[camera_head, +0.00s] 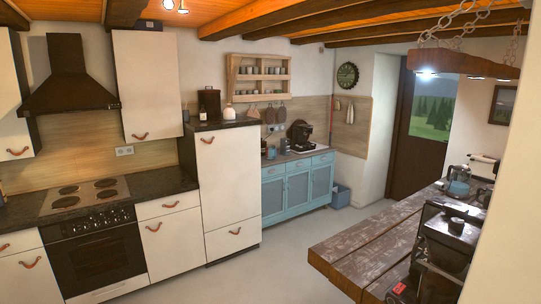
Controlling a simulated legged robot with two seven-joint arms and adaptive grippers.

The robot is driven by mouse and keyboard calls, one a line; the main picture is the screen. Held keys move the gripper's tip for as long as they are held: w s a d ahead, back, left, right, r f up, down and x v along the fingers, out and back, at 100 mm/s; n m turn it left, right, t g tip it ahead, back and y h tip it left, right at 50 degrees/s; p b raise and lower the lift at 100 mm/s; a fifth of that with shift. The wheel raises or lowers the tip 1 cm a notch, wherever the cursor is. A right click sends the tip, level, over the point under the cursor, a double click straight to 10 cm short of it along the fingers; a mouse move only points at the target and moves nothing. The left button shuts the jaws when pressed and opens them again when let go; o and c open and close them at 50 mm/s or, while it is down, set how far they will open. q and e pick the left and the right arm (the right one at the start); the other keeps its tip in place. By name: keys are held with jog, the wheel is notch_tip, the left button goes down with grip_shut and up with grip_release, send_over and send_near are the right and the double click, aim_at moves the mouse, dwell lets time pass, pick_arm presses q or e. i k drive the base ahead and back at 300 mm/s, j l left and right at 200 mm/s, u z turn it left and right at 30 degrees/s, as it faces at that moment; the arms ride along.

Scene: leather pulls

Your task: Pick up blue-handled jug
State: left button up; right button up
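A small jug or kettle (459,181) with a bluish tint stands upright at the far end of the dark wooden counter (365,248), on the right. It is too small to make out its handle colour for sure. A small bluish vessel (271,152) stands on the light blue cabinet (297,186) at the back; its handle cannot be made out. Neither of my grippers is in view, and nothing is seen held.
White cabinets and a stove (85,195) line the left. The grey floor (275,262) between is clear. A wooden beam lamp (460,62) hangs above the counter.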

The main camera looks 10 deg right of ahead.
aim_at(270, 151)
jog(key=i+u, duration=0.1)
jog(key=i, duration=0.7)
jog(key=i+l+u, duration=0.1)
jog(key=i, duration=0.7)
jog(key=i+z, duration=0.2)
jog(key=i, duration=0.35)
jog(key=i+j+z, duration=0.1)
jog(key=i+z, duration=0.15)
jog(key=i, duration=0.35)
jog(key=i+j+z, duration=0.2)
jog(key=i, duration=0.35)
jog(key=i+l+z, duration=0.15)
jog(key=i+z, duration=1.05)
jog(key=i+u, duration=0.25)
jog(key=i, duration=0.15)
jog(key=i+l+u, duration=0.2)
jog(key=i, duration=0.2)
jog(key=i+l+u, duration=0.1)
jog(key=i+u, duration=0.15)
jog(key=i, duration=0.2)
jog(key=i+l+u, duration=0.2)
jog(key=i, duration=0.2)
